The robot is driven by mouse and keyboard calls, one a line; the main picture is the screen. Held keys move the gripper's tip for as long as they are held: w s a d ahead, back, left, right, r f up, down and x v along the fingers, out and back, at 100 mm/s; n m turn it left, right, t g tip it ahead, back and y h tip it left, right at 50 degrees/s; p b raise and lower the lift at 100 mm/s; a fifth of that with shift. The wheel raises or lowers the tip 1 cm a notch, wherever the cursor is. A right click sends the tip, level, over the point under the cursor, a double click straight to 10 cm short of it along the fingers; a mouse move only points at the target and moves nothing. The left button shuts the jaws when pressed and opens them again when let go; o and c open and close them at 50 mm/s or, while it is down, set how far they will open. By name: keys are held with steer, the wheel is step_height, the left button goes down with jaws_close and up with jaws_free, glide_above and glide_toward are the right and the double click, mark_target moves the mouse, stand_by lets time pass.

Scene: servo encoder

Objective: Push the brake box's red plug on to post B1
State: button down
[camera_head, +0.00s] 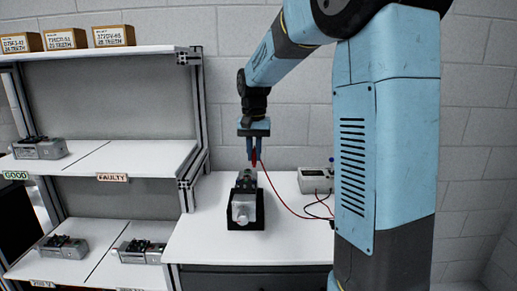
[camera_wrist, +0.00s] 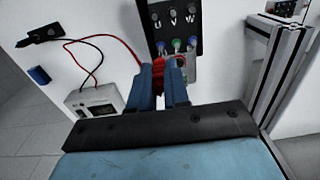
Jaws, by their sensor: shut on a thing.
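My gripper (camera_head: 253,157) is shut on the red plug, with its blue fingers pointing down above the servo motor (camera_head: 243,208). In the wrist view the red plug (camera_wrist: 158,72) sits between the two fingers, its red lead running left to the brake box (camera_wrist: 95,101). The brake box (camera_head: 316,180) stands right of the motor in the head view. Beyond the plug, the motor's dark terminal panel (camera_wrist: 177,28) shows letters U, V, W and several coloured posts. I cannot make out post B1, nor whether the plug touches any post.
The motor rests in a black cradle (camera_head: 232,224) on the white bench (camera_head: 195,240). A shelf rack (camera_head: 188,120) stands to the left, with other motors (camera_head: 38,148) and boxes (camera_head: 64,39). A black plug (camera_wrist: 42,36) and a blue cylinder (camera_wrist: 39,75) lie on the bench.

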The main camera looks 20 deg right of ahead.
mark_target(254, 163)
steer(key=shift+f, duration=2.4)
steer(key=shift+w+f, duration=0.1)
stand_by(0.4)
steer(key=c, duration=1)
jaws_free()
steer(key=shift+w+r, duration=0.2)
steer(key=shift+r, duration=3.3)
